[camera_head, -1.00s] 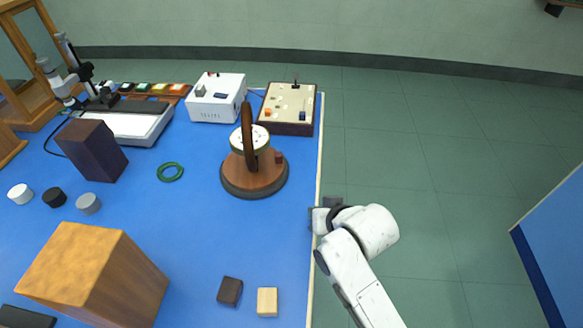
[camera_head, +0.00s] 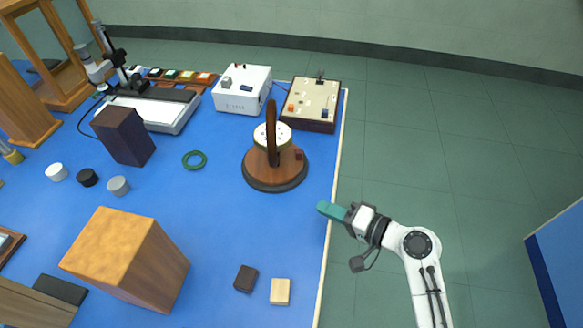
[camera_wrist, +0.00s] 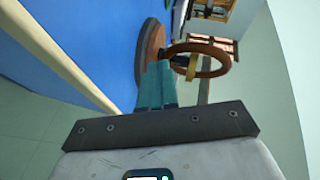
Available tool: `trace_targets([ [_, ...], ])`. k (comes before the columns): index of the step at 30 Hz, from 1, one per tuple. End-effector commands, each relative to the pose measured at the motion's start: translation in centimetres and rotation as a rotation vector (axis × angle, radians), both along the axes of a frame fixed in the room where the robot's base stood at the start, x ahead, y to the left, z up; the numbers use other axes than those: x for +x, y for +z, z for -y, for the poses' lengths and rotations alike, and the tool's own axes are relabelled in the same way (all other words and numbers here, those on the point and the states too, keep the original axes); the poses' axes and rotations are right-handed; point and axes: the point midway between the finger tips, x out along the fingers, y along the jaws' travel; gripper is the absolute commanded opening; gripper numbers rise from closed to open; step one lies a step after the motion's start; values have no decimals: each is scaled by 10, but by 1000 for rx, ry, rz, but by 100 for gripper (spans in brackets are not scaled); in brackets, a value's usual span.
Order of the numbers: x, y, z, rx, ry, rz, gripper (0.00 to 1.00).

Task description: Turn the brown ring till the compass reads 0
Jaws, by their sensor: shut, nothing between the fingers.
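The brown ring (camera_head: 271,120) stands upright, seen nearly edge-on, on a round wooden base (camera_head: 275,178) near the table's right edge. A pale compass dial (camera_head: 262,138) sits at the ring's middle; its reading is too small to tell. My gripper (camera_head: 324,208) has teal fingers, shut and empty, over the table's right edge, to the right of and nearer than the base. In the wrist view the fingers (camera_wrist: 157,72) point toward the base (camera_wrist: 150,45) and the ring (camera_wrist: 222,62), overlapping the base in the picture. In the head view they are apart from it.
A white meter box (camera_head: 242,90) and a beige panel box (camera_head: 311,100) stand behind the ring. A green ring (camera_head: 194,160) lies to its left. A large wooden block (camera_head: 125,260) and two small blocks (camera_head: 245,279) are nearer. The blue table between is clear.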

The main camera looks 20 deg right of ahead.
Motion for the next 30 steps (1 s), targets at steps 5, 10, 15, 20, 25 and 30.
trace_targets([
  [5, 14, 20, 25, 247, -113, 73, 0],
  [10, 20, 27, 32, 334, -149, 99, 0],
  [15, 36, 29, 26, 339, -148, 101, 0],
  [20, 63, 31, 13, 337, -147, 101, 0],
  [25, 94, 30, 0, 335, -147, 100, 0],
  [30, 115, 30, -18, 336, -146, 97, 0],
])
